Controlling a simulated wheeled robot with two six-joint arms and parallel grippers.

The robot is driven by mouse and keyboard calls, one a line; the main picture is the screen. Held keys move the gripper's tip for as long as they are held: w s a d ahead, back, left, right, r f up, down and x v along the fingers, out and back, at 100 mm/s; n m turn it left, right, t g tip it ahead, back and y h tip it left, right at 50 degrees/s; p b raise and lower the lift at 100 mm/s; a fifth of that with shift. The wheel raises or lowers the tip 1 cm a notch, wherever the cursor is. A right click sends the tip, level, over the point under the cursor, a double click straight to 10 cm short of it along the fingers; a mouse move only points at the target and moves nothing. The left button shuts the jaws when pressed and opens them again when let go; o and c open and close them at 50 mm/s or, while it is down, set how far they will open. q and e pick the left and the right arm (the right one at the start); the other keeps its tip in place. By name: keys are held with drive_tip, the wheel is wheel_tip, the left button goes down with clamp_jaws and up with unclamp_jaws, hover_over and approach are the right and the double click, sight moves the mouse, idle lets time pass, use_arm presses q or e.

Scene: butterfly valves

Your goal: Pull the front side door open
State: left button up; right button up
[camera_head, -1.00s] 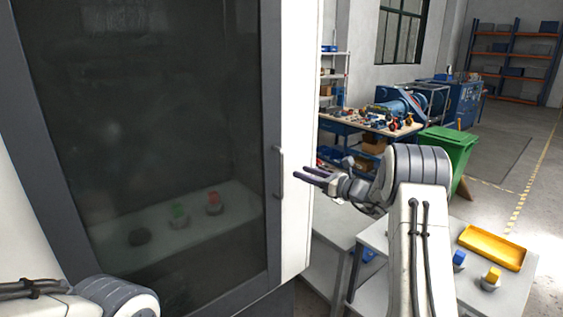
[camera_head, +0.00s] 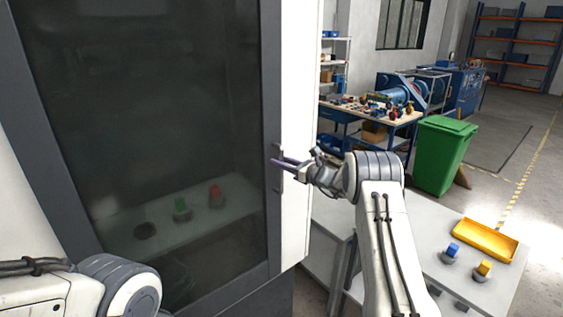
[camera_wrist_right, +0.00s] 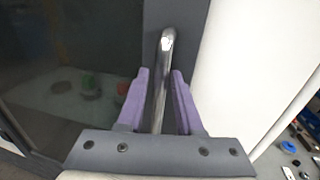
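The front side door (camera_head: 150,110) is a dark glass panel in a grey frame and looks shut. Its vertical bar handle (camera_head: 276,165) is on the right part of the frame. My right gripper (camera_head: 283,163) is at the handle. In the right wrist view, the metal handle (camera_wrist_right: 163,75) stands between the two purple fingers of the right gripper (camera_wrist_right: 160,95), with a gap on each side, so the gripper is open around it. My left arm shows at the lower left; its gripper is out of view.
Behind the glass are a green knob (camera_head: 181,208) and a red knob (camera_head: 216,196). A grey table (camera_head: 425,225) to the right bears a yellow tray (camera_head: 486,240) and blue and yellow knobs. A green bin (camera_head: 442,155) stands behind it.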

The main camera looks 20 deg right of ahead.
clamp_jaws()
idle(1.2)
